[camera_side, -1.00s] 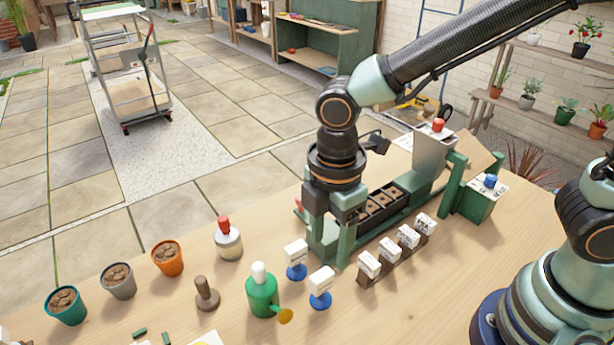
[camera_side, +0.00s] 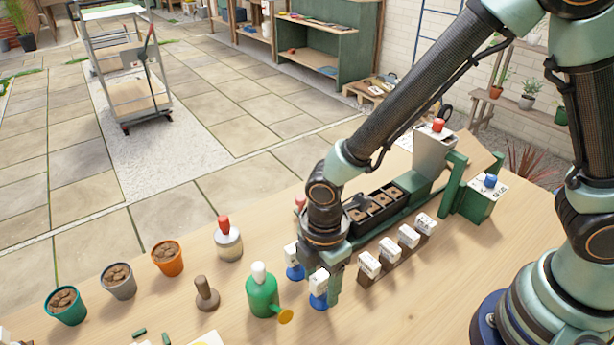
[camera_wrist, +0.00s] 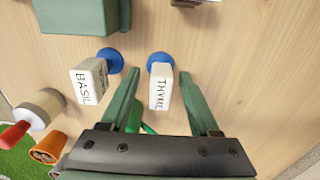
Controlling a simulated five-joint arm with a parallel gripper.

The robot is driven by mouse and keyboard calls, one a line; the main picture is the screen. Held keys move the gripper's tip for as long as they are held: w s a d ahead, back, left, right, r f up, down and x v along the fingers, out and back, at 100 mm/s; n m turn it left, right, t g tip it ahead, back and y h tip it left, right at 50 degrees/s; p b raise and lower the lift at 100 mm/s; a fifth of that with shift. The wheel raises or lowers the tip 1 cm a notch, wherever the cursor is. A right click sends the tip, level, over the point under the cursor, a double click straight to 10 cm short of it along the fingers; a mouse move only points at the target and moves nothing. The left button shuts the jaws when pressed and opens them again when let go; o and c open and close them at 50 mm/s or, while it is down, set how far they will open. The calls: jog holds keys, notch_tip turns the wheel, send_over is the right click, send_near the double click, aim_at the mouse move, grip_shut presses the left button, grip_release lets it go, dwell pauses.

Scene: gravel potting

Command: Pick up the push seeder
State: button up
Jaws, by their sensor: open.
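Two white blocks on round blue bases look like push seeders. One is labelled THYME (camera_wrist: 160,92); it also shows in the side view (camera_side: 319,284). The other is labelled BASIL (camera_wrist: 90,80), and the side view shows it partly behind my arm (camera_side: 294,270). My gripper (camera_wrist: 158,78) is open and points down at the THYME one, with one green finger on each side of it and a gap on both sides. In the side view my gripper (camera_side: 322,288) is low, close to the table, and its far finger is hidden.
A green watering can (camera_side: 262,295) stands left of THYME. A red-topped jar (camera_side: 228,240) is farther left. A row of white-labelled blocks (camera_side: 390,250) and a black tray (camera_side: 378,205) lie to the right. The front right table is clear.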

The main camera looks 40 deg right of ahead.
jog(key=shift+f, duration=0.75)
grip_shut()
jog(key=shift+r, duration=0.15)
notch_tip(320, 180, up, 20)
